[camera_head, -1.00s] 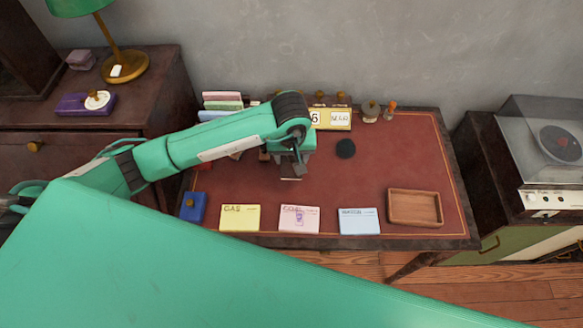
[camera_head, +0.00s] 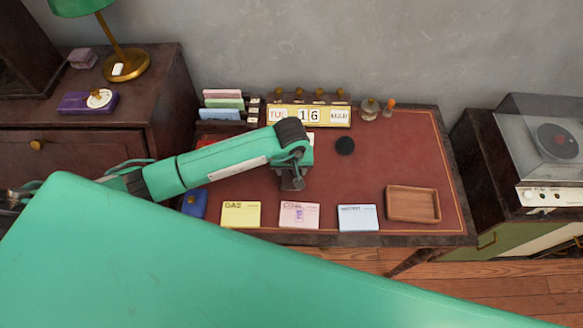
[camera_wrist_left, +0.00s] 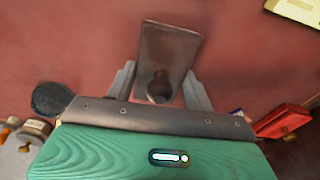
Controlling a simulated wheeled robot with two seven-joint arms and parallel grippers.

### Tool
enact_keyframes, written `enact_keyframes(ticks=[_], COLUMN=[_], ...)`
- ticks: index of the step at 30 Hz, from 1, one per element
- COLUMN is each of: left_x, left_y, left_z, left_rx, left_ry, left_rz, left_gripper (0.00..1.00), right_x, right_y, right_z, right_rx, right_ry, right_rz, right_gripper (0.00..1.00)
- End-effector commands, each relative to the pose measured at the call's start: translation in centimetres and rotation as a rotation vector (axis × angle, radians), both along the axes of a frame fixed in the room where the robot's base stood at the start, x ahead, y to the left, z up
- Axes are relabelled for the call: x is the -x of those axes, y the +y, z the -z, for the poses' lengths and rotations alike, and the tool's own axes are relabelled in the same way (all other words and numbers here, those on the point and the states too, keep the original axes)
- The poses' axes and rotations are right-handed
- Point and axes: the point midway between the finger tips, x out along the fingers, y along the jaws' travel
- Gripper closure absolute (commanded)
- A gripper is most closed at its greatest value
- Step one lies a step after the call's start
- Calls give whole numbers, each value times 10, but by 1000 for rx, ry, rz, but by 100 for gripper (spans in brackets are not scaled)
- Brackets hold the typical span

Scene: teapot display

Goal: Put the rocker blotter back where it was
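A dark brown plate with a dark knob, which looks like the rocker blotter (camera_wrist_left: 171,48), shows between the fingers of my left gripper (camera_wrist_left: 160,82) in the left wrist view. Its lower end is hidden behind the gripper. The fingers lie on either side of it, close to its edges, and firm contact cannot be made out. In the head view my left gripper (camera_head: 292,182) is over the middle of the red desk top (camera_head: 385,160), behind the pink card. Whether the plate touches the desk is unclear. My right gripper is not in view.
Yellow (camera_head: 240,214), pink (camera_head: 299,215) and blue (camera_head: 358,217) cards line the front edge, with a wooden tray (camera_head: 413,204) at right and a blue knobbed block (camera_head: 195,204) at left. A black round object (camera_head: 345,146) and a calendar (camera_head: 310,115) stand behind.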

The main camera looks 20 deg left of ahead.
Motion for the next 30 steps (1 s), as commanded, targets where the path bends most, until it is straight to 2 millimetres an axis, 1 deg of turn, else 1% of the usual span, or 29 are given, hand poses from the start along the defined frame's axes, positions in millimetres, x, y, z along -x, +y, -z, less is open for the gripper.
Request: enact_keyframes(ticks=[1, 2, 3, 11, 15, 16, 20, 24, 30], left_x=[0, 0, 0, 0, 0, -1, 2, 6, 11], left_y=[0, 0, 0, 0, 0, 0, 0, -1, -3], left_z=[0, 0, 0, 0, -6, -8, -30, -62, -100], left_rx=[0, 0, 0, 0, 2, 1, 1, 1, 1], left_ry=[0, 0, 0, 0, 1, -3, -7, -7, -4], left_rz=[0, 0, 0, 0, -2, -1, 2, 1, 0], left_gripper=[39, 33, 25, 25, 25, 25, 25, 25, 25], right_x=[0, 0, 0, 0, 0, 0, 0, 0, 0], right_y=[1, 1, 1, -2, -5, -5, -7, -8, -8], right_z=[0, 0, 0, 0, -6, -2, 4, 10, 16], right_rx=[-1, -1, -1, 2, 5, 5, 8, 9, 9], right_ry=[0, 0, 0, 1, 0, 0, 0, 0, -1], right_rz=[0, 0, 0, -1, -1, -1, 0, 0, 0], right_gripper=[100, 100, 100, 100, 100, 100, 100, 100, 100])
